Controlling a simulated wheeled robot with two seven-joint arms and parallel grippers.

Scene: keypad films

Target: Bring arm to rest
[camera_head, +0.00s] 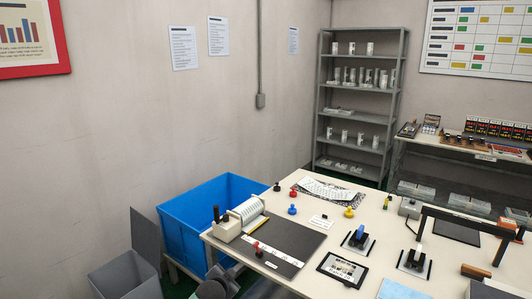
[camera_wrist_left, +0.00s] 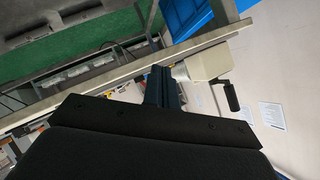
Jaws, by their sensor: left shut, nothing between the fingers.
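My left gripper (camera_wrist_left: 161,76) shows in the left wrist view with its two dark fingers together and nothing between them. Its fingers point toward the edge of the table (camera_wrist_left: 110,72), with a beige device with a dark crank handle (camera_wrist_left: 208,62) just beyond and to the right. I cannot tell whether the fingers are clear of the table edge. In the head view a dark grey rounded part of my arm (camera_head: 217,284) shows at the bottom, in front of the table's near left corner; the gripper itself is not clear there. My right gripper is in neither view.
The white table (camera_head: 375,223) carries a roller device (camera_head: 241,219), a dark mat (camera_head: 297,240), coloured knobs, stamps, a tablet (camera_head: 342,269) and a black frame (camera_head: 463,226). A blue bin (camera_head: 190,216) and a grey bin (camera_head: 127,277) stand left. Shelving (camera_head: 361,60) is behind.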

